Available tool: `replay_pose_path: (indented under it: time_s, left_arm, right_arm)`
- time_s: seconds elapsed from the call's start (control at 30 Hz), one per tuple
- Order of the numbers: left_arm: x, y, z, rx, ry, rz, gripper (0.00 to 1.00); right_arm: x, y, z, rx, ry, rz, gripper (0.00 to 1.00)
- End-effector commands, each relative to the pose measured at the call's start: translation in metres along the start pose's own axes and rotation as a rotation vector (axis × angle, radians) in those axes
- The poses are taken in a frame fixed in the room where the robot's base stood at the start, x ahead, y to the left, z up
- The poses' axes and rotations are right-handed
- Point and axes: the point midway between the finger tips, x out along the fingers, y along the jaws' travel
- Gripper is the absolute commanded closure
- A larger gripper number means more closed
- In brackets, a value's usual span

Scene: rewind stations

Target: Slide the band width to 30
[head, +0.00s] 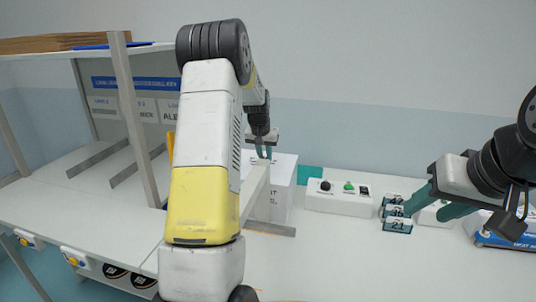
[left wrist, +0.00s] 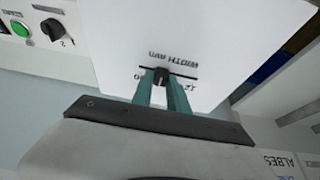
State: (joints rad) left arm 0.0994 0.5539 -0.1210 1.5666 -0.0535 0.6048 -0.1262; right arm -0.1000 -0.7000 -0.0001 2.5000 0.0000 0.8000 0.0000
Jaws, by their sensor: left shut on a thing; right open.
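The band-width slider's black knob (left wrist: 161,76) sits on a white face (left wrist: 190,30) printed "WIDTH mm", upside down in the left wrist view. A short dark track line runs beside the knob, with a mark like "12" at its right end and a partly hidden mark ending in "0" at its left. The knob is nearer the left mark. My left gripper (left wrist: 164,92) is shut on the knob; in the head view it (head: 264,152) is at the white box (head: 283,190), partly behind my arm. My right gripper (head: 432,205) is open and empty.
A control box (head: 340,200) with a black knob and green button stands right of the white box. Several small numbered teal blocks (head: 397,225) lie near my right gripper. A shelf post (head: 135,120) stands left of my left arm.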

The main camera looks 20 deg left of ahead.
Motion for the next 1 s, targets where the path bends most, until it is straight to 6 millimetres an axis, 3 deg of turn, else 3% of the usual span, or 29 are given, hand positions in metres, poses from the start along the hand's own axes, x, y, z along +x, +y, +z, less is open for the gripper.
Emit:
replay_pose_path:
  time_s: [0.1,0.2,0.53,0.57,0.63,1.0]
  left_arm:
    - [0.000,0.026,0.000,0.004,0.001,0.001,1.00]
    - [0.000,0.035,0.000,0.001,0.000,0.000,1.00]
    - [0.000,0.039,0.001,0.001,-0.001,0.003,1.00]
    - [0.000,0.040,0.001,0.001,-0.001,0.003,0.74]
    - [0.000,0.039,0.001,0.001,-0.001,0.003,0.61]
    - [-0.003,0.037,0.000,0.000,0.001,0.000,0.58]
  right_arm:
    - [0.000,0.000,0.000,0.000,0.000,0.000,0.55]
    - [0.000,0.000,0.000,0.000,0.000,0.000,0.55]
    - [0.000,0.000,0.000,0.000,0.000,0.000,0.55]
    - [0.000,0.000,0.000,0.000,0.000,0.000,0.55]
    - [0.000,0.000,0.000,0.000,0.000,0.000,0.55]
    - [0.000,0.000,0.000,0.000,0.000,0.000,0.55]
